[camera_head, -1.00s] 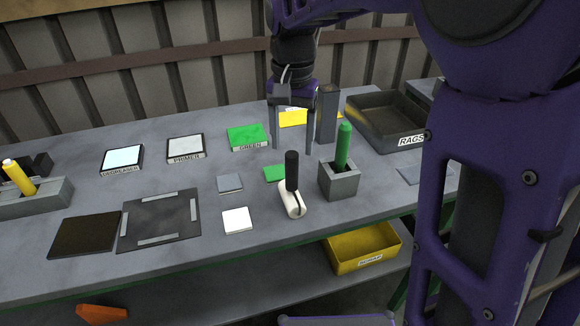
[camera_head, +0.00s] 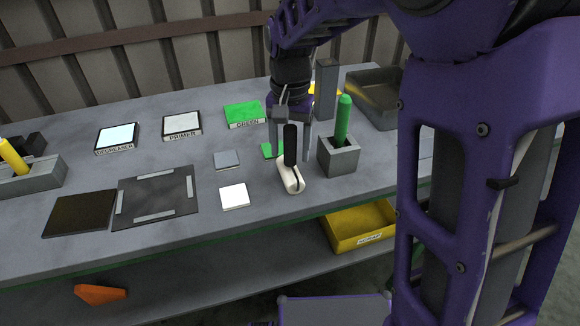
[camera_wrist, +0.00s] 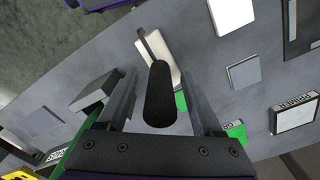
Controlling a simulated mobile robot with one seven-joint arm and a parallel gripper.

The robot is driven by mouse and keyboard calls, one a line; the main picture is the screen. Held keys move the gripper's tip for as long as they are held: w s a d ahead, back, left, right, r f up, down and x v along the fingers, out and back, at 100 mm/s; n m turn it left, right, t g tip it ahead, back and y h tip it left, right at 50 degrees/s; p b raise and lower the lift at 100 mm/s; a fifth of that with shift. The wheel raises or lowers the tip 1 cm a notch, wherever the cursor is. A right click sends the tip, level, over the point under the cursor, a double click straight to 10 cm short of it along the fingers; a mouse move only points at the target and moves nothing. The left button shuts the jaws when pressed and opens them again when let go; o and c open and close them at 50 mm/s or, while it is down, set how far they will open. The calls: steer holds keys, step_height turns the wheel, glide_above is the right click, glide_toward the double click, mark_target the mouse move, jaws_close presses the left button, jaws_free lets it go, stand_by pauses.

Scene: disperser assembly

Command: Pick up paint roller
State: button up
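The paint roller stands on the grey table, with a black handle (camera_head: 290,145) pointing up and a white roller head (camera_head: 291,178) on the tabletop. My gripper (camera_head: 291,150) is open just behind the handle in the head view, one finger on each side of it. In the wrist view the black handle (camera_wrist: 160,95) lies between the two spread fingers (camera_wrist: 158,88), with a gap visible on both sides. The white roller head (camera_wrist: 158,55) shows beyond the handle there.
A grey block holder (camera_head: 338,157) with a green-handled tool (camera_head: 343,118) stands close to the right of the roller. A yellow scrap bin (camera_head: 361,226) sits below the table.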

jaws_close()
